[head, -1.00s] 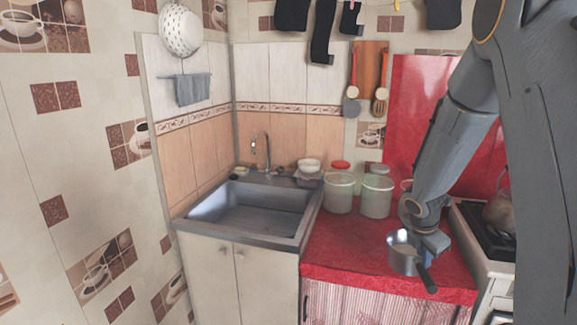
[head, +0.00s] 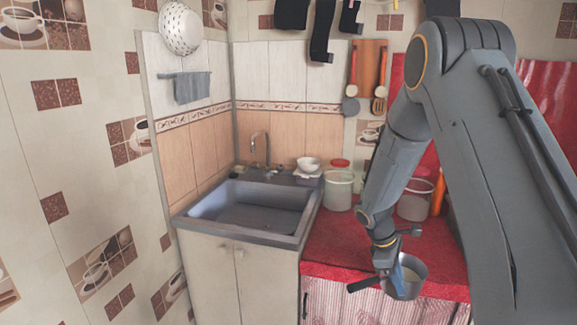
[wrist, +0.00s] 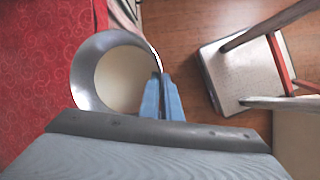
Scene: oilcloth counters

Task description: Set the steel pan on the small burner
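The steel pan (head: 418,272) hangs from my gripper (head: 396,274) in the head view, at the front edge of the red counter. Its dark handle points left. In the wrist view the pan (wrist: 84,72) shows from above with a pale inside, and the blue fingers of my gripper (wrist: 162,102) are closed together on its wall. The pan looks level and sits partly over the floor, beyond the counter edge. The small burner and the stove are hidden behind my arm in the head view and do not show in the wrist view.
A red-covered counter (head: 335,245) has clear room at its front left. Plastic tubs (head: 338,190) stand at its back, and an orange bottle-like thing (head: 438,192) is beside my arm. A sink (head: 245,215) is left. A stool (wrist: 228,75) stands on the wooden floor.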

